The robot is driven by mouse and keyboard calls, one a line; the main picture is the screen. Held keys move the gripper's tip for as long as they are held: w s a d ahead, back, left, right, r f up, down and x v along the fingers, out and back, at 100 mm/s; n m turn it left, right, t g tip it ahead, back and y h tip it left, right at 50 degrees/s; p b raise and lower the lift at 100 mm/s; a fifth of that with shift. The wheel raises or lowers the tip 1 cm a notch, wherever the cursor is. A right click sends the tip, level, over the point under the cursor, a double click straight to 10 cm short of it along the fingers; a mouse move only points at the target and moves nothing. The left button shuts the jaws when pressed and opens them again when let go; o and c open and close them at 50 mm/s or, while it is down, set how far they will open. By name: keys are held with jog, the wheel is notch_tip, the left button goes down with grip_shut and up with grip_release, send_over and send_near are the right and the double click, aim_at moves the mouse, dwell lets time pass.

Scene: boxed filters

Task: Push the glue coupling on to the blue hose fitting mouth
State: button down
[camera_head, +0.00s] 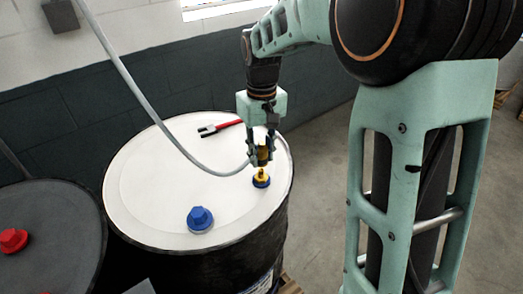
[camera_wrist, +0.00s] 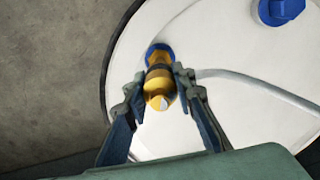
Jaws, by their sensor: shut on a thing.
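The glue coupling (camera_wrist: 160,84), yellow with a dark band, is between the two fingers of my gripper (camera_wrist: 161,77), which is shut on it. In the head view, the coupling (camera_head: 264,156) and my gripper (camera_head: 262,148) are above the right side of the white drum lid. The blue hose fitting (camera_head: 261,182) stands on the lid directly below, with a yellow mouth (camera_head: 261,173) pointing up. In the wrist view, the blue fitting (camera_wrist: 157,50) shows just beyond the coupling, nearly in line. I cannot tell whether coupling and mouth touch. The fingers hide part of the coupling.
A grey hose (camera_head: 135,88) arcs down to the coupling. The white drum lid (camera_head: 150,190) also carries a blue cap (camera_head: 200,219) and a red-handled wrench (camera_head: 220,128). A dark drum with a red cap (camera_head: 13,241) stands at left.

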aim_at(261, 170)
jog(key=shift+f, duration=0.6)
jog(key=shift+f+b, duration=1.4)
jog(key=shift+f, duration=0.65)
dwell(1.2)
jog(key=c, duration=1.5)
grip_release()
jog(key=shift+c, duration=0.2)
jog(key=shift+r, duration=0.1)
notch_tip(261, 170, up, 12)
jog(key=shift+f, duration=0.1)
